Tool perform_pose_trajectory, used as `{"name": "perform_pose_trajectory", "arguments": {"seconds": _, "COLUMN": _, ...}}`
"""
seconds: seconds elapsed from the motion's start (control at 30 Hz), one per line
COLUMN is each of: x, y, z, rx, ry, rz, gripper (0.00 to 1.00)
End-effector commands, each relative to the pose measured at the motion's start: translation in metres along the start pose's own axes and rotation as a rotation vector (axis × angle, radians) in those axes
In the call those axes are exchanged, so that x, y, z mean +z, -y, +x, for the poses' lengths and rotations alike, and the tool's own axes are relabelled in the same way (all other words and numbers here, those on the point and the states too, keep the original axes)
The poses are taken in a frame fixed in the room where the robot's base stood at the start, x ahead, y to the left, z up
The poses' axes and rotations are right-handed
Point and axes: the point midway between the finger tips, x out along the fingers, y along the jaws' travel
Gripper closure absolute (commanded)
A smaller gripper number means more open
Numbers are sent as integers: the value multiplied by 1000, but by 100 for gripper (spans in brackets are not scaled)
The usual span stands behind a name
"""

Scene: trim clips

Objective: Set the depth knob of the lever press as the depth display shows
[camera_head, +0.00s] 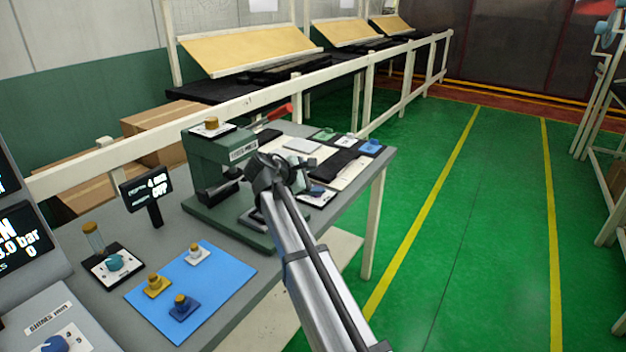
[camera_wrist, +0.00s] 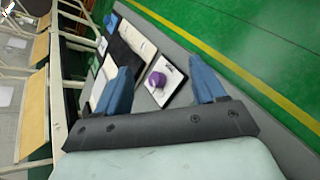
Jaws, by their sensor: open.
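The green lever press (camera_head: 205,168) stands on the grey bench, with a brass knob on a white plate (camera_head: 211,124) on its top. The small black depth display (camera_head: 147,189) stands left of it; its top line seems to read depth 4 mm, and its lower line is too small to read surely. My gripper (camera_wrist: 161,66) is open and empty. In the wrist view a purple knob (camera_wrist: 156,79) on a white plate shows between the blue fingers; contact cannot be told. Which knob is the depth knob is not readable. In the head view my arm hides part of the press's right side.
A blue mat (camera_head: 225,280) with several small knobbed parts lies front left, beside a teal knob (camera_head: 115,263) on a plate. Flat plates and a dark pad (camera_head: 335,164) lie beyond my gripper. A white railing (camera_head: 330,80) runs behind the bench. The green floor at right is clear.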

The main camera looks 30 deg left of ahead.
Motion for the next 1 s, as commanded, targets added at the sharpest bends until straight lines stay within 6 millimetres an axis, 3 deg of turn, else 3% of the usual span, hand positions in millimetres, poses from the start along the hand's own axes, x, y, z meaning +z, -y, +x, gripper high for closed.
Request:
{"name": "perform_pose_trajectory", "arguments": {"seconds": 0.37, "x": -4, "y": -2, "z": -6, "rx": 6, "ry": -5, "rz": -4, "gripper": 31}}
{"name": "perform_pose_trajectory", "arguments": {"seconds": 0.77, "x": 12, "y": -48, "z": -90, "rx": 92, "ry": -73, "rz": 49, "gripper": 31}}
{"name": "perform_pose_trajectory", "arguments": {"seconds": 1.0, "x": 3, "y": -76, "z": -138, "rx": 138, "ry": -239, "rz": 119, "gripper": 31}}
